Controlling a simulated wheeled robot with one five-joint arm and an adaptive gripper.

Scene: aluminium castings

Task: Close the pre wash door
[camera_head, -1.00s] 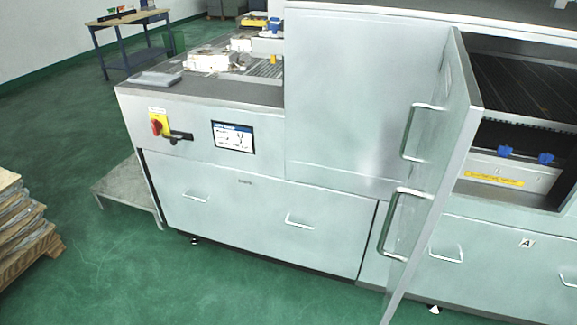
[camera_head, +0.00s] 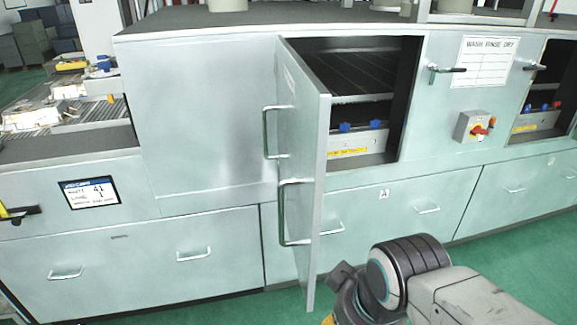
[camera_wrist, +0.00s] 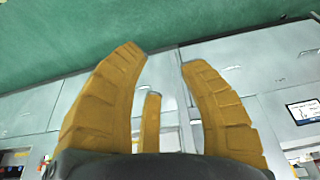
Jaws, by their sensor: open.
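The pre wash door (camera_head: 305,105) is a tall pale panel standing open at the left side of the opening, its free edge sticking out toward me. Its outer face has an upper handle (camera_head: 267,133) and a lower handle (camera_head: 283,212). The opening (camera_head: 350,65) shows dark racks and blue knobs inside. My gripper (camera_wrist: 163,60) is open and empty, its yellow fingers spread in the wrist view. In the head view my wrist is at the lower right, just right of the door's lower edge. Most of the fingers are cut off there by the frame.
A red and yellow switch (camera_head: 474,127) and a second opening (camera_head: 543,100) are on the right. A screen (camera_head: 90,192) and drawers with handles line the lower front. Green floor (camera_head: 520,250) is free in front of the machine at right.

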